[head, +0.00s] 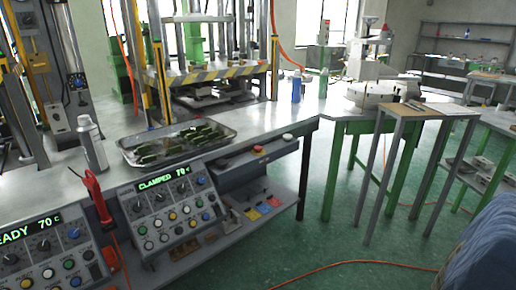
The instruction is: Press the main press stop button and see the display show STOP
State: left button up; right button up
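Two sloped control panels stand at the bench front. The middle panel (172,207) has a lit green display (163,181) reading CLAMPED 70 C, above knobs and coloured buttons. The left panel's display (32,229) is cut by the frame edge and reads "EADY 70 C". A red button (258,149) sits on a grey box under the bench edge, right of the middle panel. I cannot tell which button is the main press stop. A press with a yellow-black striped bar (215,74) stands behind. Neither of my grippers is in view.
A metal tray (222,141) of dark green pieces and a spray can (91,143) sit on the bench. A red tool (95,196) rises between the panels. Blue (296,87) and green bottles stand farther back.

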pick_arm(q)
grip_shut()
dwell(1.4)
